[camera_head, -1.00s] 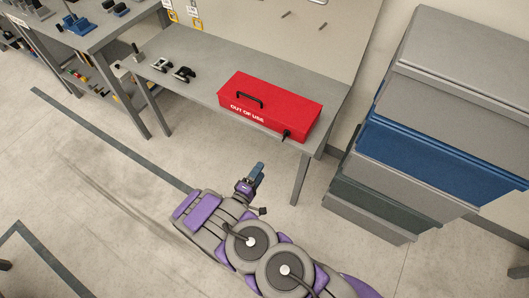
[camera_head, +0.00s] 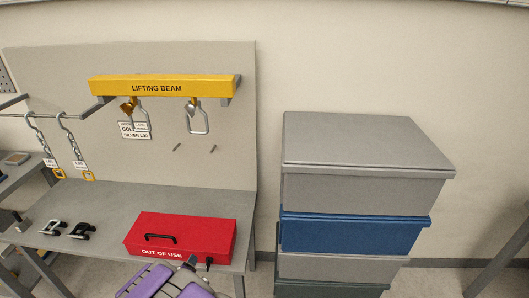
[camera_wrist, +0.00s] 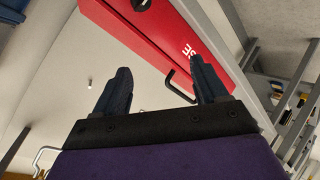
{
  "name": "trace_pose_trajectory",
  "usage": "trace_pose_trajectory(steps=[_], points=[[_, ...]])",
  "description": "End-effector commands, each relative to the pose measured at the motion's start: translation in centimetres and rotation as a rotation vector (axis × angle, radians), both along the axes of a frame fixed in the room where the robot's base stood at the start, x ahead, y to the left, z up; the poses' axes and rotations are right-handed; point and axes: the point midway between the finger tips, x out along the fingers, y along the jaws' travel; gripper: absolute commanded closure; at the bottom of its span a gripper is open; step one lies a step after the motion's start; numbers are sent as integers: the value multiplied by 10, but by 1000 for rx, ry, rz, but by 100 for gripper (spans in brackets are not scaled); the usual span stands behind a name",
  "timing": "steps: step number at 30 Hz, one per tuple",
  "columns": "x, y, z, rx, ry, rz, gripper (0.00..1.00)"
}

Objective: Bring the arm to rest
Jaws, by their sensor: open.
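My gripper (camera_wrist: 162,88) shows in the wrist view with its two dark fingers spread apart and nothing between them. In the head view, only purple and grey parts of my arm (camera_head: 165,284) show at the bottom edge, in front of the bench; the fingers are not clearly seen there. The red box marked OUT OF USE (camera_head: 180,234) sits on the grey bench (camera_head: 110,198). The red box also shows in the wrist view (camera_wrist: 150,30), beyond the fingers, with its black handle near the right finger.
A yellow lifting beam (camera_head: 165,86) with hooks hangs on the back panel. Two chains hang at the left, and two shackles (camera_head: 66,229) lie on the bench. Stacked grey and blue bins (camera_head: 350,235) stand to the right. Wall space right of the bins looks clear.

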Motion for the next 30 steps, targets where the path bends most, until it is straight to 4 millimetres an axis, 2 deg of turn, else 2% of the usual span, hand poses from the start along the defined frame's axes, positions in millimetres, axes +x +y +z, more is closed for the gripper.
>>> trace_pose_trajectory(steps=[1, 6, 11, 15, 23, 26, 30], points=[[8, -6, 16, 44, 33, -12, 28], [17, -22, 58, 180, 166, -31, 28], [14, -49, 95, 280, 295, -59, 28], [4, -76, 130, 350, 399, -87, 28], [-38, -143, 183, 430, 596, -173, 28], [-60, -171, 202, 446, 663, -215, 28], [-99, -214, 224, 455, 759, -292, 28]])
